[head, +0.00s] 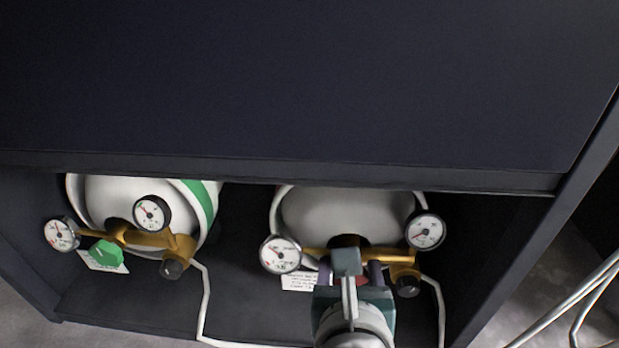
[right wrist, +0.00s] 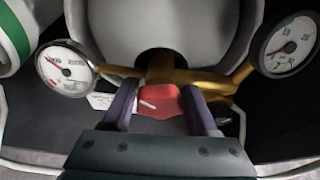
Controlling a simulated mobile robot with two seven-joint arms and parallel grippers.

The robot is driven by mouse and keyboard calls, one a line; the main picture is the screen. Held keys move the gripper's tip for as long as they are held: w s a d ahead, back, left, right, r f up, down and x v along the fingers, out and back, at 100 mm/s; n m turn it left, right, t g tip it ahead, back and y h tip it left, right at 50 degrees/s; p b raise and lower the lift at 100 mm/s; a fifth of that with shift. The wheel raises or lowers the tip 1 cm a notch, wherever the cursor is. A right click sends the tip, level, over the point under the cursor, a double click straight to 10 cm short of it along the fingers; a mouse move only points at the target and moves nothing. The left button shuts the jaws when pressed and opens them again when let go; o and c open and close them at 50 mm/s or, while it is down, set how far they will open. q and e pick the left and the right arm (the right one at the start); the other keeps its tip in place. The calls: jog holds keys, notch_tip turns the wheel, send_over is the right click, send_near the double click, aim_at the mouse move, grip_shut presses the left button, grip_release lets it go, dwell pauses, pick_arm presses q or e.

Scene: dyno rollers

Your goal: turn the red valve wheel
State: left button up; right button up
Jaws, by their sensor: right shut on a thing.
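The red valve wheel (right wrist: 159,101) sits on the brass regulator (right wrist: 172,70) of the right-hand gas cylinder, seen in the right wrist view. My right gripper (right wrist: 161,110) has one finger on each side of the wheel and is shut on it. In the head view my right gripper (head: 348,275) reaches up to the right-hand cylinder (head: 345,215) and hides nearly all of the red wheel. My left gripper is not in view.
A dark cabinet (head: 300,90) encloses both cylinders; its top overhangs them. The left cylinder (head: 130,195) has a green valve wheel (head: 107,254). Gauges (head: 281,254) flank the right regulator closely. White hoses (head: 205,300) run down in front.

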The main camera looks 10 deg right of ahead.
jog(key=shift+d+n+h+b, duration=0.15)
jog(key=shift+n+h+b, duration=0.2)
jog(key=shift+n+h, duration=0.9)
jog(key=shift+s+n+y, duration=0.1)
jog(key=shift+n+y, duration=0.15)
jog(key=o, duration=1.4)
jog(key=shift+c, duration=0.2)
jog(key=shift+d+r, duration=0.1)
